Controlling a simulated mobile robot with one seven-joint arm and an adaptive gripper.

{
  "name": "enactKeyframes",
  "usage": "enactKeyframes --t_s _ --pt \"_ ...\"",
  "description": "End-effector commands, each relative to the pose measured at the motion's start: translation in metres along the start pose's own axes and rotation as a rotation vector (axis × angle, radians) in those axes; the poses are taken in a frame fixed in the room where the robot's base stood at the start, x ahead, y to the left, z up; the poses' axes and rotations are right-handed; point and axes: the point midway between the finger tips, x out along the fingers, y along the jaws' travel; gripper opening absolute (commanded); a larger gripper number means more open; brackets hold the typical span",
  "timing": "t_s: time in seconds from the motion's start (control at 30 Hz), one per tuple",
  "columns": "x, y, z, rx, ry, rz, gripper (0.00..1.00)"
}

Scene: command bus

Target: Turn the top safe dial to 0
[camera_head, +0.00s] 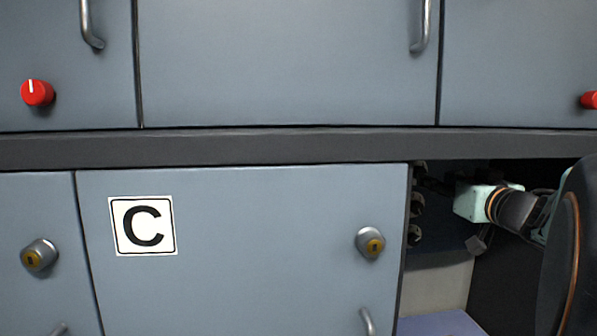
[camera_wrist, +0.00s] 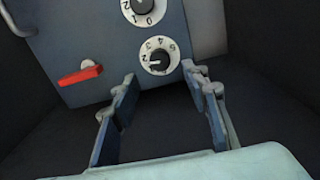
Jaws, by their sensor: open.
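My gripper (camera_wrist: 158,75) is open and empty in the wrist view, its two fingers apart and pointing towards a blue-grey safe face (camera_wrist: 105,50). A black dial (camera_wrist: 158,58) with a white numbered ring lies just beyond and between the fingertips, apart from them. A second dial (camera_wrist: 146,8) is cut by the top edge, with 0, 1 and 2 legible. In the head view, dark dials (camera_head: 416,206) stand in a column inside the open compartment, seen edge-on. I cannot match the wrist-view dials to that column.
A red handle (camera_wrist: 80,75) is left of the dials in the wrist view. In the head view, the door marked C (camera_head: 260,240) borders the opening on its left and a dark shelf edge (camera_head: 250,148) runs above. The compartment's side wall is close on the right.

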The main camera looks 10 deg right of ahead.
Motion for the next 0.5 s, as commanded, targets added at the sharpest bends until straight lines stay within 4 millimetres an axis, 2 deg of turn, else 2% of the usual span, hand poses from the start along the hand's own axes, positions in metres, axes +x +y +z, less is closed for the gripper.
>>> enactKeyframes --t_s 0.1,0.23,0.5 --pt "0.025 0.0 0.003 -0.001 0.0 -0.001 0.42" --pt "0.048 -0.001 0.002 -0.001 0.0 -0.002 0.42" --pt "0.071 0.0 0.0 -0.002 0.0 -0.001 0.42"
